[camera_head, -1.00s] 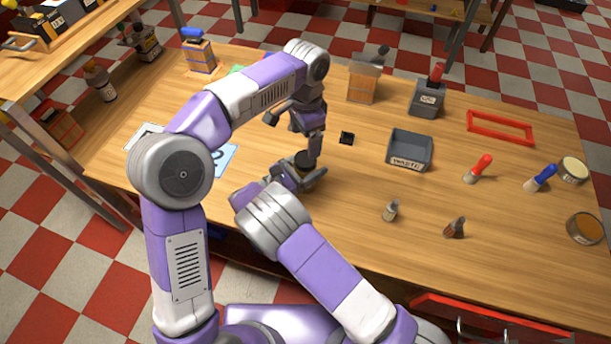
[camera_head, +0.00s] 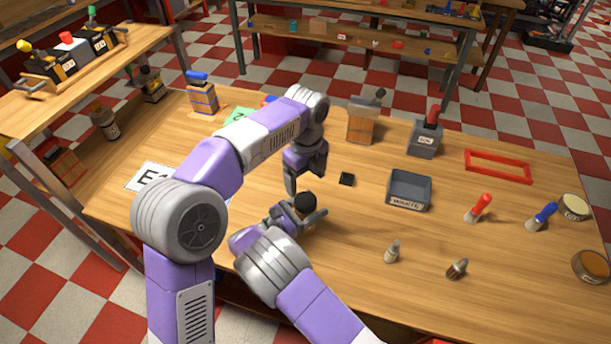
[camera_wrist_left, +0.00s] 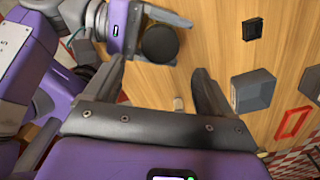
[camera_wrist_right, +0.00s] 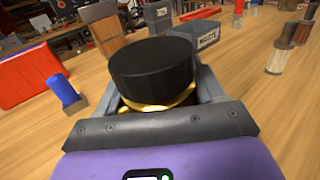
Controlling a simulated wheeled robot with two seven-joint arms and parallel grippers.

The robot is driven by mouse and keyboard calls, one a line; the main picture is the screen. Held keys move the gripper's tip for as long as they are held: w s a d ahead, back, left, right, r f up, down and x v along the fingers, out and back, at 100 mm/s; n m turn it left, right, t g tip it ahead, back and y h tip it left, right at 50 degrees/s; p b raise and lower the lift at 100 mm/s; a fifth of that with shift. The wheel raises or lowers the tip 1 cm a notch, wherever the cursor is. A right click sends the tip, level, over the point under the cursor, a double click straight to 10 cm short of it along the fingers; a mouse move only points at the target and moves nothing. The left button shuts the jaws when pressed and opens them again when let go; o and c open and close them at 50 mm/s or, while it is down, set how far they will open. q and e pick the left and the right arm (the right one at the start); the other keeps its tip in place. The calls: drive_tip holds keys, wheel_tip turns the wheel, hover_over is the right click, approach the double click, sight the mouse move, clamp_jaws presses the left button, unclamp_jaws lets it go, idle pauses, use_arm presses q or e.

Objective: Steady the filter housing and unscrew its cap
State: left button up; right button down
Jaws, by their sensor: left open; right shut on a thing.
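The filter housing stands in my right gripper (camera_head: 296,215), which is shut on its body. Its round black cap (camera_head: 305,202) sits on top, and a gold band of the housing (camera_wrist_right: 160,105) shows under the cap in the right wrist view. The rest of the body is hidden by the jaws. My left gripper (camera_head: 304,180) is open and empty, behind and above the cap in the head view. In the left wrist view the cap (camera_wrist_left: 160,43) lies beyond the gap between the open fingers, nearer the left finger, apart from both.
A small black square piece (camera_head: 346,179) lies right of the left gripper. A grey labelled bin (camera_head: 409,190) stands farther right. Brushes (camera_head: 480,208), small bottles (camera_head: 392,251) and a red frame (camera_head: 498,166) stand or lie to the right. Bare table lies between them.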

sight(305, 200)
use_arm(q)
drive_tip(key=m, duration=0.2)
drive_tip(key=shift+m, duration=0.3)
drive_tip(key=shift+f, duration=0.1)
wheel_tip(305, 200, down, 8)
drive_tip(key=shift+r, duration=0.15)
